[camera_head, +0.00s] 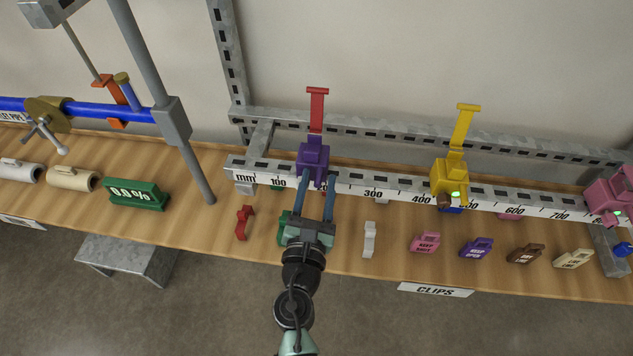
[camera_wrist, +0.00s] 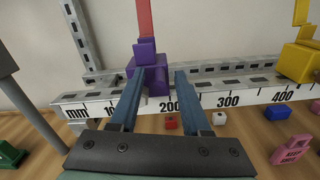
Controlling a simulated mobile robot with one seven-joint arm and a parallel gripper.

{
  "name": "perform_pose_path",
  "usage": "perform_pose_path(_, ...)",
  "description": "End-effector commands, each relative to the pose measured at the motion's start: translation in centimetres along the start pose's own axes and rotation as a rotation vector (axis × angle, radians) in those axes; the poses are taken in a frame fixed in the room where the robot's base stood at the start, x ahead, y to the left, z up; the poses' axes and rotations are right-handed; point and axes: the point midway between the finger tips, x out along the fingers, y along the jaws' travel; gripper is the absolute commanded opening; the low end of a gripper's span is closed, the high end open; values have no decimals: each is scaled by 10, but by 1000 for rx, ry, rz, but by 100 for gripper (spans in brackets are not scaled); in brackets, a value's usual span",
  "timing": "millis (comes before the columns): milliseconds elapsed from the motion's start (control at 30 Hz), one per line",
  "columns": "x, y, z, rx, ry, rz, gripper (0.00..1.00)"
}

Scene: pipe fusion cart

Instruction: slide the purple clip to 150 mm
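The purple clip (camera_head: 313,158) sits on the white mm scale rail (camera_head: 350,187) between the 100 and 300 marks, with a red upright tab (camera_head: 317,108) rising above it. In the wrist view the clip (camera_wrist: 147,82) stands just left of the visible 200 label; its exact reading cannot be told. My gripper (camera_head: 320,176) is open in front of the rail. In the wrist view (camera_wrist: 168,72) its left finger overlaps the clip's front, and its right finger stands to the clip's right with a gap. Contact cannot be told.
A yellow clip (camera_head: 449,178) sits farther right on the rail near 400 to 500, and a pink clip (camera_head: 609,193) at the right end. Several small labelled blocks, a red piece (camera_head: 243,222) and a white piece (camera_head: 369,239) lie on the wooden bench in front. A grey post (camera_head: 165,105) stands at left.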

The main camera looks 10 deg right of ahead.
Motion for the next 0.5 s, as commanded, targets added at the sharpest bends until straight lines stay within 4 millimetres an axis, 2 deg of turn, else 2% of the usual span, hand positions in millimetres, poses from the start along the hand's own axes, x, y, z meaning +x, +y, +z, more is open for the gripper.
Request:
perform_pose_path(267, -4, 1, -1, 0, 1, 2, 47)
perform_pose_path(367, -13, 1, -1, 0, 1, 3, 47)
perform_pose_path(500, -38, 1, -3, -1, 4, 3, 47)
